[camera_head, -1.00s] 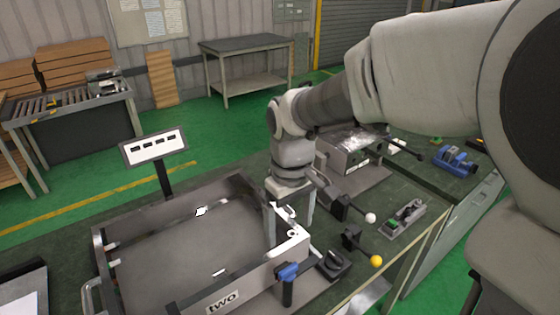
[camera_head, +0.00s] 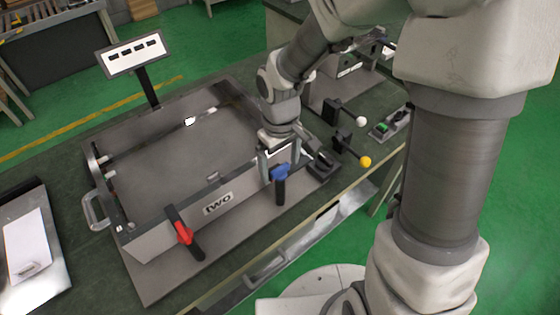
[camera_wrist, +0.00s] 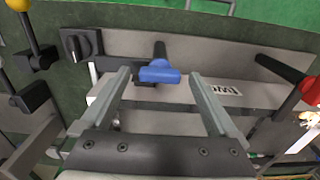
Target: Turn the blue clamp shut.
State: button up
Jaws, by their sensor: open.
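The blue clamp (camera_head: 280,172) has a blue handle on a dark post at the front right of the grey box fixture marked "two" (camera_head: 168,232). In the wrist view the blue handle (camera_wrist: 160,72) shows near the middle, just beyond and between my fingertips, with its dark post behind it. My gripper (camera_wrist: 158,72) is open, with one finger to each side of the handle and nothing held. In the head view my gripper (camera_head: 268,160) is beside the blue clamp, partly hidden by my wrist. I cannot tell whether the fingers touch the handle.
A red clamp (camera_head: 183,232) stands at the fixture's front left. A black knob (camera_head: 322,163), a yellow-tipped lever (camera_head: 365,161) and a white-tipped lever (camera_head: 360,121) are to the right. A sign (camera_head: 134,54) stands behind. The inside of the box is mostly bare.

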grip_shut()
dwell(0.3)
